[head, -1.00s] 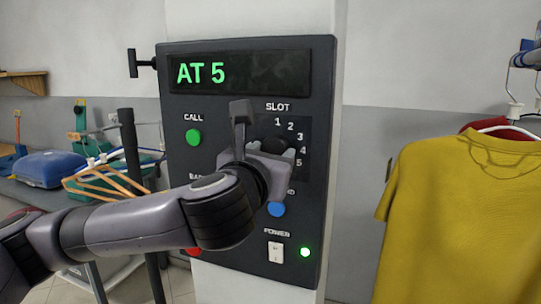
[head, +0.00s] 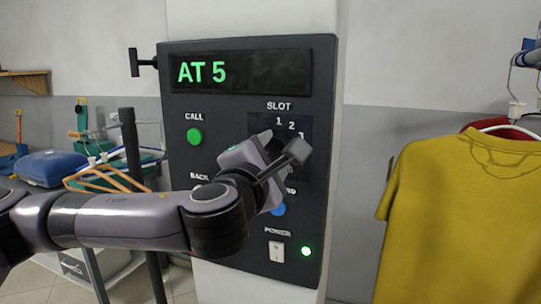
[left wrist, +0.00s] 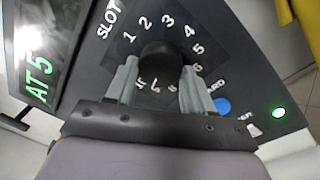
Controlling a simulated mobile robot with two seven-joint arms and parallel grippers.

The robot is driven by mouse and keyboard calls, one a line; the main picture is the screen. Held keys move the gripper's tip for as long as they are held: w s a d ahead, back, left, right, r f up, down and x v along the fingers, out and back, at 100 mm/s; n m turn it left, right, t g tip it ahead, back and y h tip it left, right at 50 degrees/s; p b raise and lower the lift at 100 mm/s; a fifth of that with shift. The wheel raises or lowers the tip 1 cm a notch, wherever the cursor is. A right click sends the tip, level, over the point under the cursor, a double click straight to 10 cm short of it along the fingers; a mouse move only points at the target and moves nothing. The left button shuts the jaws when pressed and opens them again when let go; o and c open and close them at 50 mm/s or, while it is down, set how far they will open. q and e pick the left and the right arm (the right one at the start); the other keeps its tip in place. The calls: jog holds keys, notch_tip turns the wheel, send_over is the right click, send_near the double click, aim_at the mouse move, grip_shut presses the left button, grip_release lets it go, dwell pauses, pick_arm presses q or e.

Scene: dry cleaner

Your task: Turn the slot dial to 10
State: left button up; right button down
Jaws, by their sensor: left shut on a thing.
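The slot dial (left wrist: 162,62) is a black round knob on the dark control panel (head: 185,100), ringed by white numbers. In the left wrist view, 1 to 6 read clearly; the lower numbers are partly hidden by the knob and fingers. No pointer mark on the knob can be made out. My left gripper (head: 282,147) is shut on the dial, one finger on each side of it, as the left wrist view (left wrist: 160,80) shows. In the head view the gripper hides most of the dial. The display (head: 240,72) reads AT 5. My right gripper is out of view.
The panel also has a green CALL button (head: 194,137), a blue button (head: 279,209), a white POWER switch (head: 276,251) and a lit green lamp (head: 306,251). A yellow shirt (head: 460,220) hangs at the right. Orange hangers (head: 105,177) are at the left.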

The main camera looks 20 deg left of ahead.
pick_arm(q)
jog(key=shift+m, duration=2)
jog(key=o, duration=1)
jog(key=shift+a, duration=0.1)
jog(key=shift+o, duration=0.2)
jog(key=s+b, duration=0.1)
jog(key=s, duration=0.6)
jog(key=shift+f, duration=0.25)
